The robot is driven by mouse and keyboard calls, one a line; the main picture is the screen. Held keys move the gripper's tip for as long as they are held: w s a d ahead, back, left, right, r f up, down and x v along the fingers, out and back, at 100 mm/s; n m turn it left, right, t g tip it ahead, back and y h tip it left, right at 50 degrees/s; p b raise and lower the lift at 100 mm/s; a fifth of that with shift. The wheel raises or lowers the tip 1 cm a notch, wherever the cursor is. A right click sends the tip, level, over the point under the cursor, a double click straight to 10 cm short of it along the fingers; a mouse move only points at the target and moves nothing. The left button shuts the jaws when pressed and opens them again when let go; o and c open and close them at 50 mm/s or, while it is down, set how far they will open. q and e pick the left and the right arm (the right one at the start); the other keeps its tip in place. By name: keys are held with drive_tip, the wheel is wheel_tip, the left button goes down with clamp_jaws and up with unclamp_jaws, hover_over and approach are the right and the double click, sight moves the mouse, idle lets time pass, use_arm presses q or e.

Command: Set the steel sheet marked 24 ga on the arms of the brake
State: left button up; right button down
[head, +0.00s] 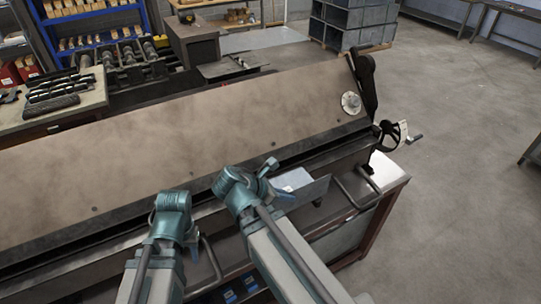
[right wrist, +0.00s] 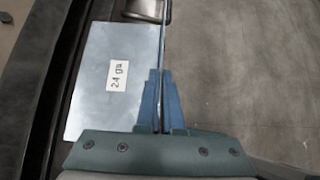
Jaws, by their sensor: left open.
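The steel sheet marked 24 ga (head: 296,179) is at the front of the brake (head: 200,130), right of centre. In the right wrist view the sheet (right wrist: 95,50) shows its white label, left of the fingers. A thin upright edge, seemingly part of the sheet, runs between the fingers of my right gripper (right wrist: 162,100), which look shut on it. In the head view my right gripper (head: 284,195) is at the sheet's left end. My left gripper (head: 175,205) is left of it, open, its fingertips hidden by the wrist. I cannot tell whether the sheet touches the brake.
U-shaped handles stick out at the brake's front right (head: 358,188) and front left (head: 211,262). A crank wheel (head: 392,135) is at its right end. A bench with tools (head: 50,110) stands at the back left.

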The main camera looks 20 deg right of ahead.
drive_tip(key=shift+f, duration=0.25)
use_arm(q)
drive_tip(key=shift+f, duration=0.15)
use_arm(e)
drive_tip(key=c, duration=1)
unclamp_jaws()
drive_tip(key=shift+r, duration=0.15)
